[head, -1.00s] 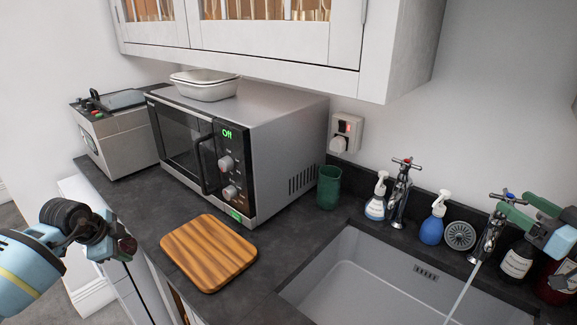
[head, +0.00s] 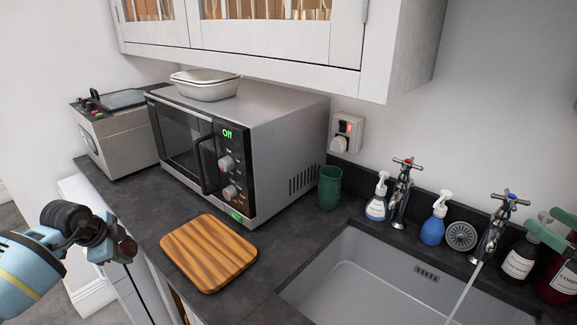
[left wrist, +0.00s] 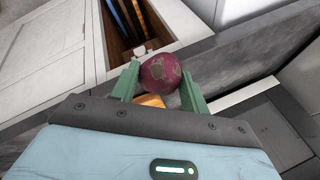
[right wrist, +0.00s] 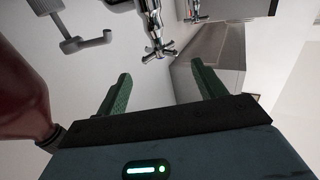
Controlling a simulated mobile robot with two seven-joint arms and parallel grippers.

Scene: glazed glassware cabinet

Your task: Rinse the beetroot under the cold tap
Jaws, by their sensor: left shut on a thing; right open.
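The beetroot (left wrist: 160,73) is a dark red ball with pale brown patches, between the green fingers of my left gripper (left wrist: 160,85), which is shut on it. In the head view the beetroot (head: 127,249) is at the left, in front of the counter. The cold tap (head: 488,228), with a blue mark on its cross handle, is running; a stream of water (head: 462,292) falls into the sink (head: 345,270). My right gripper (head: 552,228) is open and empty, to the right of the cold tap. In the right wrist view a cross handle (right wrist: 159,50) stands beyond its open fingers (right wrist: 162,85), apart from them.
A second tap (head: 401,190) with a red mark stands left of the cold one. A wooden board (head: 209,252), green cup (head: 329,187) and microwave (head: 240,150) occupy the counter.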

